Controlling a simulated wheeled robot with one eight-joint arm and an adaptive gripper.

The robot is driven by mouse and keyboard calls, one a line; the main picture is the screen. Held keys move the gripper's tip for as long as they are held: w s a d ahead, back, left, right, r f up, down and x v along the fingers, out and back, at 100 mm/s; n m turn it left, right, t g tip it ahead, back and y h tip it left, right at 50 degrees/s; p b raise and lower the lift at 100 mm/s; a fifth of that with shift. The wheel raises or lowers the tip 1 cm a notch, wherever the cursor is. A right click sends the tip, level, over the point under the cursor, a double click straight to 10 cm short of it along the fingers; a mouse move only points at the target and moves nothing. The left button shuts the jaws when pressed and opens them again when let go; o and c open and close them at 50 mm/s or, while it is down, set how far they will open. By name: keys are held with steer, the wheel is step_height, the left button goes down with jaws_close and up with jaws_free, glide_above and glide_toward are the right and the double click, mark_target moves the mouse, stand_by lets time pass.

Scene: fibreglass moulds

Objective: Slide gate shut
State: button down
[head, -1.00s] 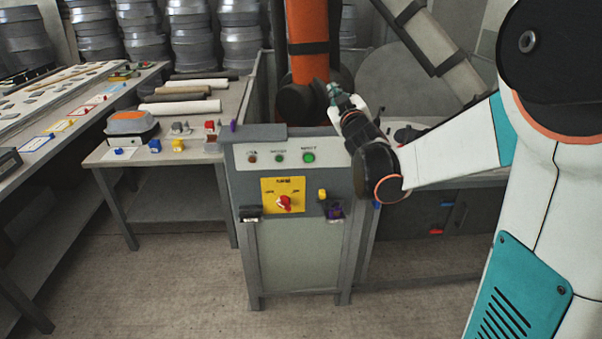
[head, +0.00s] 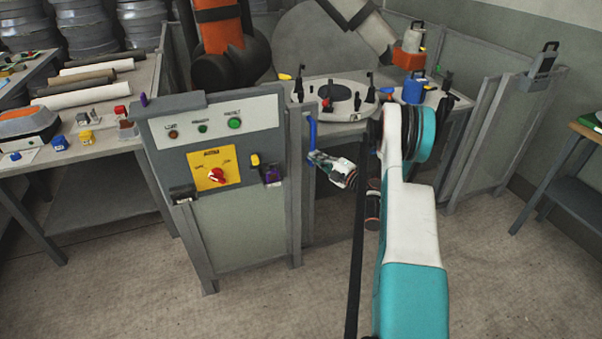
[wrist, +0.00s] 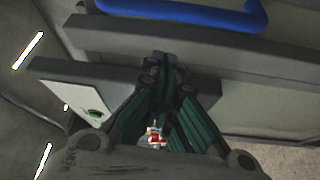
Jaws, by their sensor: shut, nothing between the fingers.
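The gate appears as a pale panel in a grey frame (head: 294,190) beside the control cabinet, with an upright blue handle (head: 312,131) on its right edge. Right of it is an open gap in the cell front. My gripper (head: 316,157) is just below and beside the handle, its fingers toward it. In the wrist view the fingers (wrist: 160,62) are shut and empty. The blue handle (wrist: 190,12) crosses the top of that view, beyond the fingertips and apart from them. My arm hides part of the gap.
The control cabinet (head: 235,135) with a red knob (head: 217,175) stands left of the gate. Inside the cell is a round white turntable (head: 335,98) with clamps and an orange robot arm (head: 219,28). A fence (head: 520,120) stands at the right. Concrete floor is clear in front.

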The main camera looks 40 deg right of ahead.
steer(key=s+f+n+g+y, duration=0.15)
steer(key=s+f, duration=0.25)
steer(key=f, duration=0.6)
steer(key=shift+n+t+h, duration=0.25)
steer(key=shift+n, duration=0.1)
steer(key=b+x, duration=0.1)
steer(key=x, duration=0.4)
steer(key=b+x, duration=0.2)
steer(key=x, duration=0.2)
steer(key=shift+w+a+f+b, duration=0.1)
steer(key=shift+w+a+b, duration=0.2)
steer(key=d+b, duration=0.1)
steer(key=d, duration=0.2)
steer(key=shift+w, duration=0.1)
steer(key=shift+d+b, duration=0.3)
steer(key=shift+d, duration=0.15)
